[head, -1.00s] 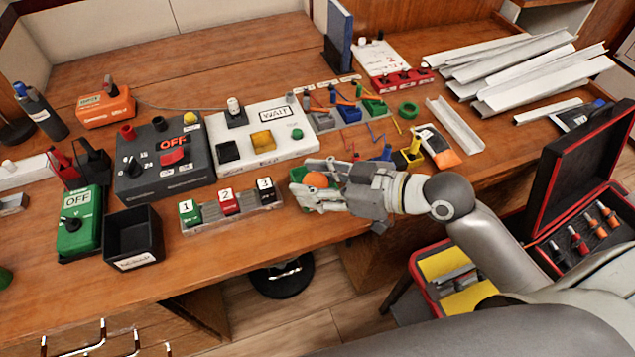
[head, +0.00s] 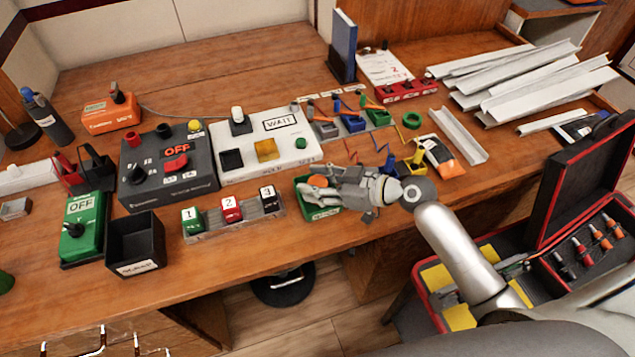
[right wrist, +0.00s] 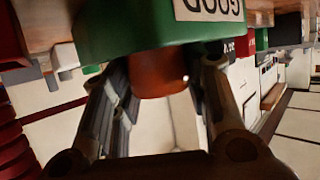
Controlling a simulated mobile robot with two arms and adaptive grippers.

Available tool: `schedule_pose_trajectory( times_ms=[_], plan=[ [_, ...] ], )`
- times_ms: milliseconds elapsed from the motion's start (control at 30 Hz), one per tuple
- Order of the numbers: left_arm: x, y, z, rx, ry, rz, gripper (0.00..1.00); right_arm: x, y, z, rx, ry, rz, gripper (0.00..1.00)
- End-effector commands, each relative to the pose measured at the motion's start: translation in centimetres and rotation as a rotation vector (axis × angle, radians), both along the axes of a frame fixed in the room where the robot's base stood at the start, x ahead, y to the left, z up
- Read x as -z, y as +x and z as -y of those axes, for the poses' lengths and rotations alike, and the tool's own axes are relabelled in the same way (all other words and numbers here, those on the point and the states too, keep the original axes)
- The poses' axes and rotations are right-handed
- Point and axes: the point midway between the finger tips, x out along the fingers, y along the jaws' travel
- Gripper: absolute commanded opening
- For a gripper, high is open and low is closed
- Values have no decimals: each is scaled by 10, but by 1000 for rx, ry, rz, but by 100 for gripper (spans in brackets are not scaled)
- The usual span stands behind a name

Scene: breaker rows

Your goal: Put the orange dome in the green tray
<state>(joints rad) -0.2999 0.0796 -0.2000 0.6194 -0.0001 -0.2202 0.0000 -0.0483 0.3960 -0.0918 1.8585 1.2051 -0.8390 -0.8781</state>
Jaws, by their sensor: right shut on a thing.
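The orange dome (head: 318,181) is at the fingertips of my right gripper (head: 322,186), which is shut on it. The right wrist view shows the dome (right wrist: 158,82) between the two fingers (right wrist: 165,85). The green tray (head: 321,213) stands near the table's front edge, to the right of the numbered switches. In the head view the dome and fingers overlap the tray's opening; how high they are above its floor is unclear. The tray's labelled wall (right wrist: 150,30) shows upside down in the wrist view. My left gripper is not in view.
A strip of numbered switches (head: 235,222) is left of the tray, and a black open bin (head: 135,243) farther left. A white panel (head: 265,145) stands behind. A yellow holder (head: 407,170) and an orange-white packet (head: 440,157) lie to the right.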

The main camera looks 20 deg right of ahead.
Motion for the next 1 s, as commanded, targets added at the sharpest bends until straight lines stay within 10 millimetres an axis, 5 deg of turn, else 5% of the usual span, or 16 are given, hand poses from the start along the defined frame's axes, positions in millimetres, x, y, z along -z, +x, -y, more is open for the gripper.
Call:
schedule_pose_trajectory(
  times_ms=[400,433,500,867,1000],
  plan=[
    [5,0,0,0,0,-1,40,7,0,0,-1,-1,1,25],
    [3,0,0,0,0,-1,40,5,0,0,-1,-1,1,45],
    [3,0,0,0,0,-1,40,5,0,0,-1,-1,1,51],
    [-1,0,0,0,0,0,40,1,0,0,0,-1,1,51],
    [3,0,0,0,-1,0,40,-2,-12,14,2,-6,0,51]
  ],
)
